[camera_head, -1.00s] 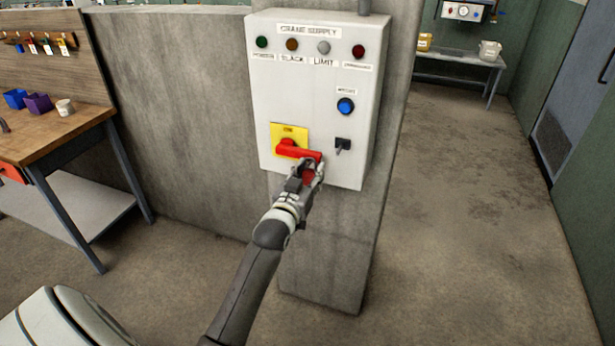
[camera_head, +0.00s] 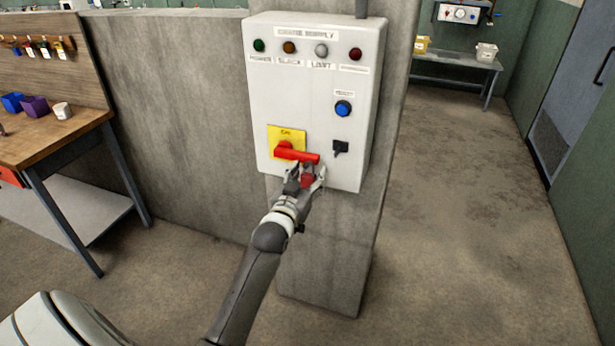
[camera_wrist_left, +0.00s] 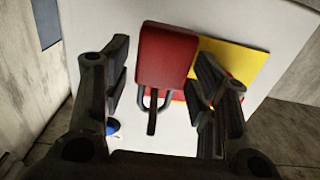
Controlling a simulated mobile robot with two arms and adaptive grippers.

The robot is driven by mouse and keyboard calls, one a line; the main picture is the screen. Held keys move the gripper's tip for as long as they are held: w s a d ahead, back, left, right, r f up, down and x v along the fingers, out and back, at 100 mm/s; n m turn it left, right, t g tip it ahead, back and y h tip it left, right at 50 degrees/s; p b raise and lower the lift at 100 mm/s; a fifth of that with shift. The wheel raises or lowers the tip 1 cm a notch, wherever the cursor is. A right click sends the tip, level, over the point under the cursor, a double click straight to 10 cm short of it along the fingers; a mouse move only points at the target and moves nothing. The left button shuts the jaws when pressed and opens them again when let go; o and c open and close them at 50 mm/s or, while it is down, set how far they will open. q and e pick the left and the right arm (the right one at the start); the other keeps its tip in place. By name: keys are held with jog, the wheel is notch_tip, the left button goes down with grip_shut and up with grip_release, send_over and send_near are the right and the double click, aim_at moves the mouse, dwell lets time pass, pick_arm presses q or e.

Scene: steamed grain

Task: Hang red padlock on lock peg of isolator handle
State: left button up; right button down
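The isolator's red handle (camera_head: 298,153) lies nearly level across its yellow plate (camera_head: 273,138) on the grey-white control box. The red padlock (camera_head: 307,181) is just below the handle's right end. My right gripper is not in view.
The control box (camera_head: 315,95) has several lamps, a blue button (camera_head: 343,108) and a black switch (camera_head: 340,148) right of the handle. It is fixed to a concrete pillar (camera_head: 325,250). A workbench (camera_head: 60,135) stands at the left. Floor is clear at the right.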

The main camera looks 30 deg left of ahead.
pick_arm(q)
jog(key=shift+s, duration=0.1)
